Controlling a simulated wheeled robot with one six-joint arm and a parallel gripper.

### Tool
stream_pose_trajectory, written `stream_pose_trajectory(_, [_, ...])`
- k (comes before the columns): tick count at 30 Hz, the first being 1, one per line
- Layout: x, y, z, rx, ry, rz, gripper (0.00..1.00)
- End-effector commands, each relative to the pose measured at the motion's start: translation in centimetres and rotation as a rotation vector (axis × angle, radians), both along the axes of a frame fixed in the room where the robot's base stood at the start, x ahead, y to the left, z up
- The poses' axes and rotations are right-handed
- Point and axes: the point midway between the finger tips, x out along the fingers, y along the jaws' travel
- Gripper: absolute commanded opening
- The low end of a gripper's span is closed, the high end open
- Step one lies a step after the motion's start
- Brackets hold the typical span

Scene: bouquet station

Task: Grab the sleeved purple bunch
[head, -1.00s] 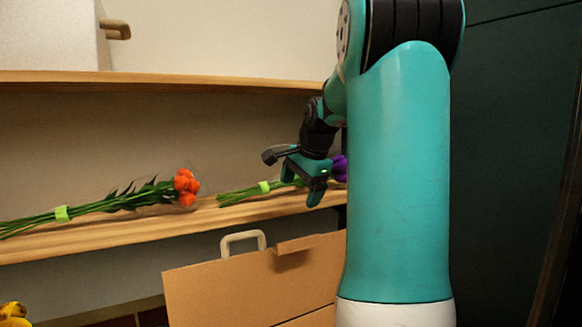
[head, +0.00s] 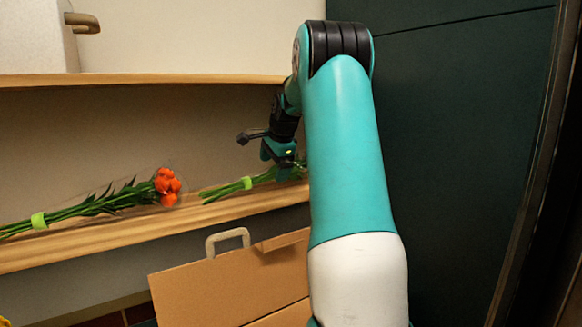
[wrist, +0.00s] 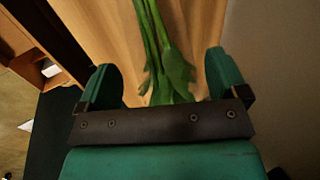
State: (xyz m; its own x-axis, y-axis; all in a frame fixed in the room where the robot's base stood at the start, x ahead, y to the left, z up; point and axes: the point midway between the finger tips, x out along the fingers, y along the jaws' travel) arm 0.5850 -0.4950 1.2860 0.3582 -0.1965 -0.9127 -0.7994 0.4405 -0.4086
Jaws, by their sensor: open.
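In the wrist view my gripper (wrist: 160,80) is open, one finger on each side of the stems, with gaps on both sides.
A bunch of orange flowers (head: 167,186) with a lime band lies on the same shelf (head: 120,236) to the left. A cardboard box (head: 230,280) with a handle stands below the shelf front. An upper shelf (head: 150,79) runs above. A dark panel stands at right.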

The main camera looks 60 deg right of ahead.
Motion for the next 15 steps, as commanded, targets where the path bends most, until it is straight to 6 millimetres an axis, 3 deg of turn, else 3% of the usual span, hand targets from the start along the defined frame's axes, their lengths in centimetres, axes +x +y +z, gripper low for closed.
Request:
stream_pose_trajectory(6, [1.1, -0.7, -2.4, 0.001, 0.002, -0.001, 0.92])
stream_pose_trajectory(14, [1.2, -0.8, -2.7, 0.000, 0.001, -0.001, 0.92])
stream_pose_trajectory(15, [1.2, -0.8, -2.7, 0.000, 0.001, -0.001, 0.85])
